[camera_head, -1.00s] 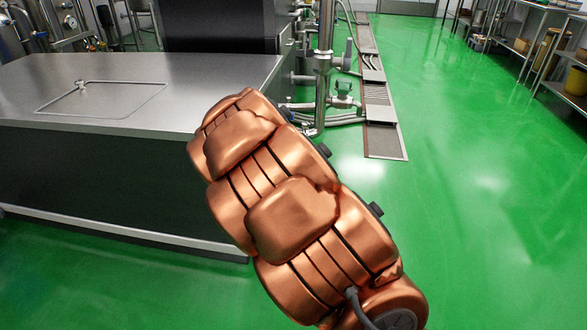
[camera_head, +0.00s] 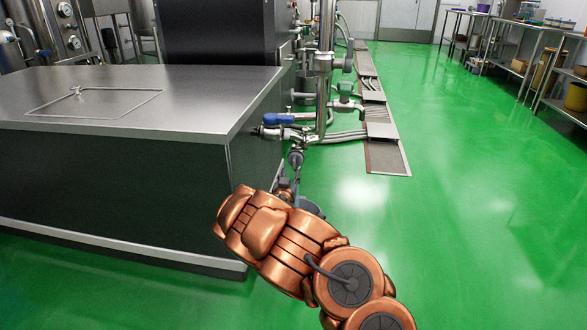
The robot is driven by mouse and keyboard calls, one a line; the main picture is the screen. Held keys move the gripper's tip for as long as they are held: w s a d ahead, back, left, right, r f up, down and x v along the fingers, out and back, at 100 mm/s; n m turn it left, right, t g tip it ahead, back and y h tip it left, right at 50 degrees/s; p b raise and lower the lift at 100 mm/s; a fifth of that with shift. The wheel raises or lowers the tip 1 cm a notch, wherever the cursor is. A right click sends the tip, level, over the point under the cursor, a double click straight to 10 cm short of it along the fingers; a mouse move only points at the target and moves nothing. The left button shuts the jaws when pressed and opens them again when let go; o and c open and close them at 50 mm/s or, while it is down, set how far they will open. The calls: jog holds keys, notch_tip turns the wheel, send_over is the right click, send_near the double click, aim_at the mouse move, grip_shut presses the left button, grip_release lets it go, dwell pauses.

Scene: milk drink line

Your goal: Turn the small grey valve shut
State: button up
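A small grey valve (camera_head: 346,103) with a short grey handle sits on a side branch to the right of the upright steel pipe. I cannot tell from here how far it is turned. A second valve with a blue lever (camera_head: 279,119) sits on the left of the same pipework, by the machine's corner. My gripper (camera_head: 296,180) is small and partly hidden beyond the end of my copper arm, below the pipework and left of the grey valve. It appears apart from the grey valve. Its fingers are too unclear to tell open from shut.
A large steel cabinet (camera_head: 215,95) fills the left, its corner close to my arm. The upright steel pipe (camera_head: 324,65) stands beyond my arm. A floor drain grate (camera_head: 386,157) lies right of it. Open green floor (camera_head: 470,220) extends right, towards steel tables (camera_head: 545,60).

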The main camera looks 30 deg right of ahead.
aim_at(294, 163)
jog(key=shift+b+x, duration=1.25)
jog(key=shift+x, duration=1.85)
jog(key=shift+w+d, duration=0.35)
jog(key=shift+w, duration=0.05)
grip_shut()
